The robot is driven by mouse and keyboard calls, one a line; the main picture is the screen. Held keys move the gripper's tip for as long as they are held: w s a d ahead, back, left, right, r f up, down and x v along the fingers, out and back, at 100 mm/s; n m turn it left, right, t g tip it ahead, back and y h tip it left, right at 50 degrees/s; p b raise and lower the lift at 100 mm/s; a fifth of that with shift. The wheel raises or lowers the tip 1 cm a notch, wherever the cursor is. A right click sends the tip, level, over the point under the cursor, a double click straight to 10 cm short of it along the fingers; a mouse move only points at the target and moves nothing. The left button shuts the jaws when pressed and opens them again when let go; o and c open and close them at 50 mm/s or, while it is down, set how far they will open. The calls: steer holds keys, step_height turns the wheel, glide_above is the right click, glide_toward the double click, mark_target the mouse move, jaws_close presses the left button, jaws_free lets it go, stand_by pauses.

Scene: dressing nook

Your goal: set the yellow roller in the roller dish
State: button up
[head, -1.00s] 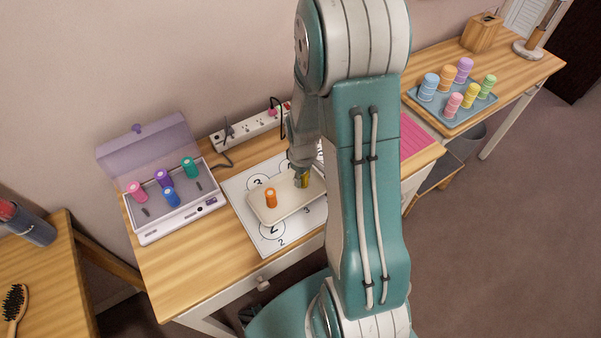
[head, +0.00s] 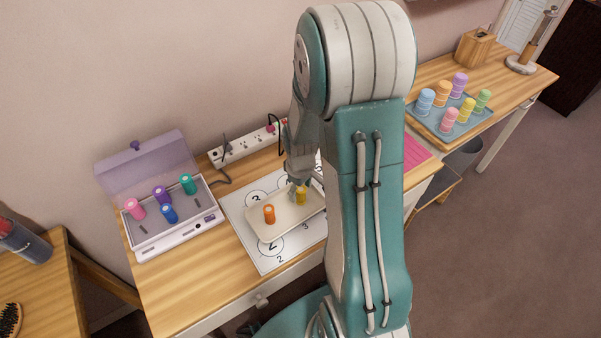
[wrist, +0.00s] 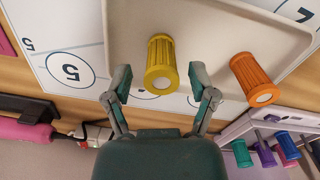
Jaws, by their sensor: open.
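The yellow roller (head: 301,196) stands upright in the cream roller dish (head: 279,228), near its right part. It also shows in the wrist view (wrist: 160,66), between and just beyond my open fingertips. My gripper (wrist: 163,85) is open and does not hold the roller; in the head view my gripper (head: 299,182) is just above and behind it. An orange roller (head: 269,214) stands in the same dish, left of the yellow one in the head view. My arm hides the dish's right end in the head view.
The dish lies on a white numbered mat (head: 285,258). A heated roller case (head: 177,228) with several coloured rollers stands open at left. A power strip (head: 243,147) runs behind. A blue tray (head: 453,122) of several pastel rollers is on the right table.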

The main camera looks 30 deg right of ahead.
step_height(320, 180, up, 10)
steer(key=r, duration=0.1)
steer(key=s+a+r+m+t, duration=0.2)
steer(key=s+a+r, duration=0.3)
steer(key=s+r, duration=0.1)
steer(key=s+a+r+m+t, duration=0.2)
steer(key=s+a+r, duration=0.4)
steer(key=r, duration=0.3)
steer(key=shift+s+r+t, duration=0.25)
steer(key=shift+s+t, duration=0.3)
steer(key=shift+t, duration=0.25)
steer(key=shift+a, duration=0.1)
steer(key=shift+r, duration=0.3)
